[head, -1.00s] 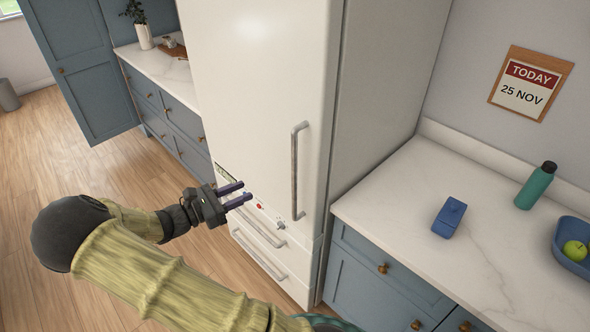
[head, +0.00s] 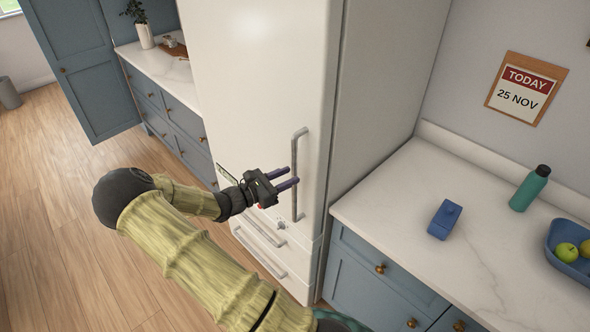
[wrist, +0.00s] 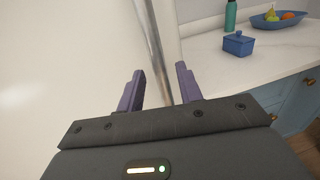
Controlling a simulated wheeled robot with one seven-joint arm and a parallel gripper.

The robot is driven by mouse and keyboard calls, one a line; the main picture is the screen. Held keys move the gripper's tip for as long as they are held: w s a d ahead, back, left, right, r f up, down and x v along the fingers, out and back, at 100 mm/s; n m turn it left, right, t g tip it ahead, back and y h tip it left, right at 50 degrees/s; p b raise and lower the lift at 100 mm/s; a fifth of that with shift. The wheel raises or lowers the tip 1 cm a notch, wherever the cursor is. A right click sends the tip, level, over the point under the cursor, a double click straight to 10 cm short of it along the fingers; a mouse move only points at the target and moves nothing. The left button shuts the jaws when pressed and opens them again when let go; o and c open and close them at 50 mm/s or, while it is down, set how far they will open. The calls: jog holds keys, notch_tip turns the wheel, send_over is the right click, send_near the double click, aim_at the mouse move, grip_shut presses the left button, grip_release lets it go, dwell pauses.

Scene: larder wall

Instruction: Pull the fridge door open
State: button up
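The white fridge door (head: 255,95) is closed, with a long upright metal handle (head: 294,175) near its right edge. In the head view my gripper (head: 291,178) is at the lower half of the handle. In the wrist view my gripper (wrist: 163,88) is open, its two purple fingers apart, and the handle (wrist: 163,45) runs up between them. There is space between the handle and each finger. The near part of the handle is hidden behind the gripper body in the wrist view.
Drawer handles (head: 262,258) are below the door. Right of the fridge is a marble counter (head: 400,225) with a blue box (head: 444,220), a teal bottle (head: 530,188) and a blue fruit bowl (head: 570,265). The wooden floor (head: 50,210) at left is clear.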

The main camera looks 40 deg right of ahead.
jog(key=d, duration=0.3)
jog(key=shift+s+p, duration=0.2)
jog(key=shift+p, duration=0.1)
grip_shut()
